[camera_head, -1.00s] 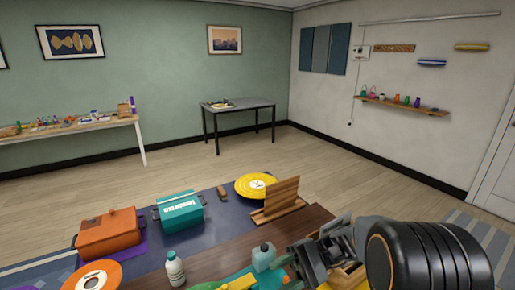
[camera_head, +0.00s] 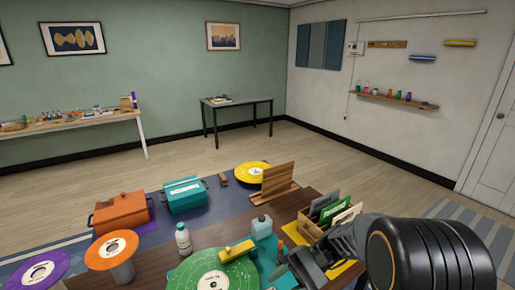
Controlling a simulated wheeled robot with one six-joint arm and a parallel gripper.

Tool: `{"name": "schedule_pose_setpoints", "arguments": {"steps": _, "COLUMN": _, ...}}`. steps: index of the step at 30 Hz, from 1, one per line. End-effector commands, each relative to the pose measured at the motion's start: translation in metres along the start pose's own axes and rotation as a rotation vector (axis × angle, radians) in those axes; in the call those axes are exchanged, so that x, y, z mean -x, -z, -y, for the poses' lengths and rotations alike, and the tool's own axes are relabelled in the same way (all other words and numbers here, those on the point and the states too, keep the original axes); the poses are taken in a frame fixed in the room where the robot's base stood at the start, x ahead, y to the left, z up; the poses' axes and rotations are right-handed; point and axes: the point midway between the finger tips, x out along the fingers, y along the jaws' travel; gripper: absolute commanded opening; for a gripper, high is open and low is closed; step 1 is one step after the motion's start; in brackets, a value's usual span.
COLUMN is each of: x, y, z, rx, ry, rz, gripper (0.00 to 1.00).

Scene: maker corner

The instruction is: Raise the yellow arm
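The yellow arm (camera_head: 237,251) is a short bar in the camera_head view. It lies across the upper right part of a green disc (camera_head: 207,272), near the bottom edge. I cannot tell whether it touches the disc. A teal surface (camera_head: 267,262) shows beside the disc. My gripper (camera_head: 283,272) is at the bottom, right of the yellow arm and apart from it. My dark wrist and forearm fill the lower right. The gap between my fingers is not clear, and I see nothing held.
A white bottle (camera_head: 183,239) and a pale blue bottle (camera_head: 262,227) stand behind the disc. A wooden box of sleeves (camera_head: 312,226) is close to my arm. An orange disc on a stand (camera_head: 112,250) and a purple disc (camera_head: 40,271) are to the left.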

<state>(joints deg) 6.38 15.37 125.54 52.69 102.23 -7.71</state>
Motion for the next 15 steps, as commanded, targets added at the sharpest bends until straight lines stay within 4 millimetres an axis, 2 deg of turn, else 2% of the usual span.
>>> {"name": "schedule_pose_setpoints", "arguments": {"steps": 8, "x": 0.004, "y": 0.015, "z": -0.051, "rx": -0.023, "ry": -0.316, "rz": -0.308, "gripper": 0.46}}
{"name": "schedule_pose_setpoints", "arguments": {"steps": 12, "x": 0.023, "y": 0.015, "z": -0.073, "rx": 0.042, "ry": -0.534, "rz": -0.542, "gripper": 0.46}}
{"name": "schedule_pose_setpoints", "arguments": {"steps": 15, "x": 0.044, "y": 0.01, "z": -0.081, "rx": 0.131, "ry": -0.695, "rz": -0.735, "gripper": 0.46}}
